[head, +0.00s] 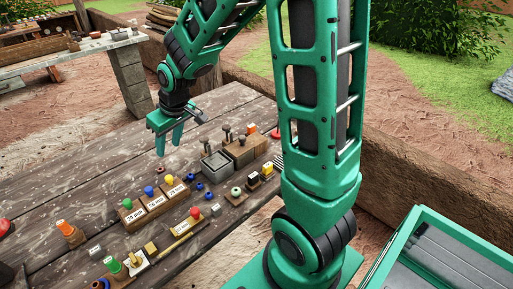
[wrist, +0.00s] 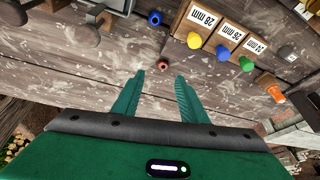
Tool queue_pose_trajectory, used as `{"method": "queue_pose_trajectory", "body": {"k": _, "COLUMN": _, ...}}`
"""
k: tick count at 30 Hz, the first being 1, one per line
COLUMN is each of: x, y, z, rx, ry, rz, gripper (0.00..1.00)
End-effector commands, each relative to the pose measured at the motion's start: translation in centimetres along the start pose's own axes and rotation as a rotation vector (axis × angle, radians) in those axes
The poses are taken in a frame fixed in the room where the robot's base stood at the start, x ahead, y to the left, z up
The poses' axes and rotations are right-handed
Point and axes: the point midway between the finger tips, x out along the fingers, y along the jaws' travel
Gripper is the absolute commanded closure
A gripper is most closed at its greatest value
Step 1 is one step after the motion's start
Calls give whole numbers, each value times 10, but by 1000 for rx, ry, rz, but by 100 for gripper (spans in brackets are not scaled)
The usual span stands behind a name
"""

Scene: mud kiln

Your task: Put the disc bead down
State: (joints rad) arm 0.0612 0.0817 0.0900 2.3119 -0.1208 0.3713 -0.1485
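My gripper (head: 169,146) is above the wooden table, its two green fingers pointing down. In the wrist view the fingers (wrist: 159,76) are apart with nothing between them. A small reddish-brown bead with a dark hole (wrist: 163,64) lies on the table just beyond the fingertips, apart from them. It looks like the disc bead. In the head view it is a small reddish spot (head: 168,167) just below the fingers.
A block labelled 28 mm (wrist: 200,20) stands beside others with coloured knobs, near the bead. Blue beads (head: 199,187), a grey open box (head: 216,165) and wooden blocks with dark-handled tools (head: 240,150) are to the right. Bare planks lie left of the gripper.

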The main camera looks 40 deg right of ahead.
Motion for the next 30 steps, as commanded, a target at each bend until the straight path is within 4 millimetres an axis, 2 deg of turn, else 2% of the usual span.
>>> {"method": "queue_pose_trajectory", "body": {"k": 2, "x": -16, "y": 18, "z": 15, "rx": 41, "ry": -18, "rz": 32, "gripper": 61}}
{"method": "queue_pose_trajectory", "body": {"k": 5, "x": -46, "y": 46, "z": 49, "rx": 130, "ry": -67, "rz": 86, "gripper": 61}}
{"method": "queue_pose_trajectory", "body": {"k": 10, "x": -106, "y": 86, "z": 132, "rx": 344, "ry": -168, "rz": 167, "gripper": 61}}
{"method": "queue_pose_trajectory", "body": {"k": 15, "x": -153, "y": 97, "z": 216, "rx": 564, "ry": -257, "rz": 198, "gripper": 61}}
{"method": "queue_pose_trajectory", "body": {"k": 18, "x": -171, "y": 93, "z": 254, "rx": 668, "ry": -298, "rz": 197, "gripper": 61}}
{"method": "queue_pose_trajectory", "body": {"k": 22, "x": -184, "y": 85, "z": 284, "rx": 756, "ry": -331, "rz": 188, "gripper": 61}}
{"method": "queue_pose_trajectory", "body": {"k": 24, "x": -187, "y": 82, "z": 292, "rx": 779, "ry": -342, "rz": 184, "gripper": 70}}
{"method": "queue_pose_trajectory", "body": {"k": 30, "x": -188, "y": 80, "z": 296, "rx": 791, "ry": -348, "rz": 182, "gripper": 70}}
